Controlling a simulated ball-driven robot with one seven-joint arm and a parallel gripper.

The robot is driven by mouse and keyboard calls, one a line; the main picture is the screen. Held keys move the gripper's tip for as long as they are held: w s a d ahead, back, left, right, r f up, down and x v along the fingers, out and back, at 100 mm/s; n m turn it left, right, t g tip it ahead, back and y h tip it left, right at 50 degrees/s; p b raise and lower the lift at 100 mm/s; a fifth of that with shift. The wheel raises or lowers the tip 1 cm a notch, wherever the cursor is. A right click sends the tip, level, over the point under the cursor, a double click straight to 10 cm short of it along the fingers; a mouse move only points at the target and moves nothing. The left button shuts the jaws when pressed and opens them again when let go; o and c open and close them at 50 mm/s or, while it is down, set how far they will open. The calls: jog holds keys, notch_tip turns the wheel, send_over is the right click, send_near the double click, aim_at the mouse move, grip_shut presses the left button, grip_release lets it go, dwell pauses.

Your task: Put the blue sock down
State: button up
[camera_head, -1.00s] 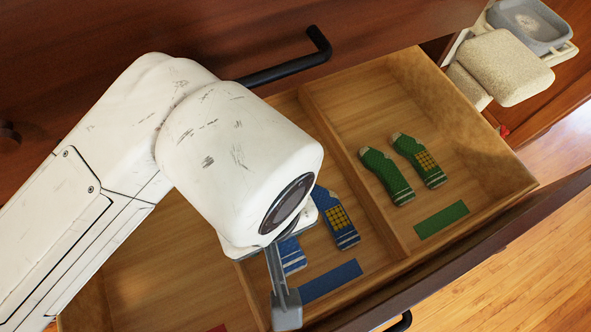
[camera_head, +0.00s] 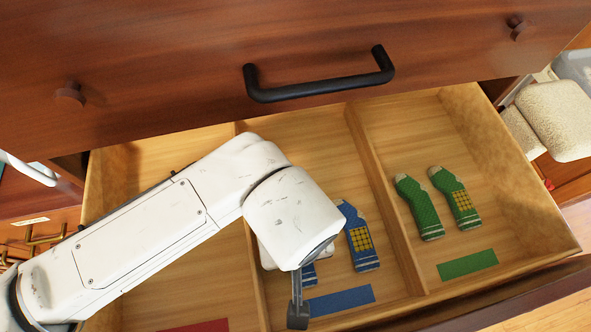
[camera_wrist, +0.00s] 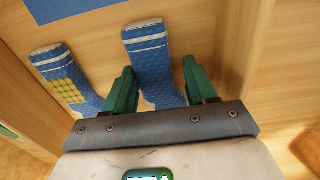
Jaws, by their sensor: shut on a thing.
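The blue sock (camera_wrist: 152,62) with white bands lies between the fingers of my gripper (camera_wrist: 160,88) in the wrist view. The gripper is shut on it. In the head view only a small piece of this sock (camera_head: 309,274) shows beside my wrist, in the middle compartment of the open drawer (camera_head: 385,120). A second blue sock (camera_head: 361,240) with a yellow grid lies to its right; it also shows at left in the wrist view (camera_wrist: 62,80). A blue strip (camera_head: 342,301) marks the compartment's front. Whether the held sock touches the drawer floor I cannot tell.
Two green socks (camera_head: 419,208) (camera_head: 456,197) lie in the right compartment above a green strip (camera_head: 467,264). Wooden dividers (camera_head: 385,200) separate the compartments. A red strip (camera_head: 197,326) marks the left one. A closed drawer front with a black handle (camera_head: 320,90) hangs above.

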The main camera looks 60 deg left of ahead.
jog(key=shift+f, duration=0.1)
jog(key=o, duration=1)
jog(key=shift+o, duration=0.2)
notch_tip(320, 180, up, 12)
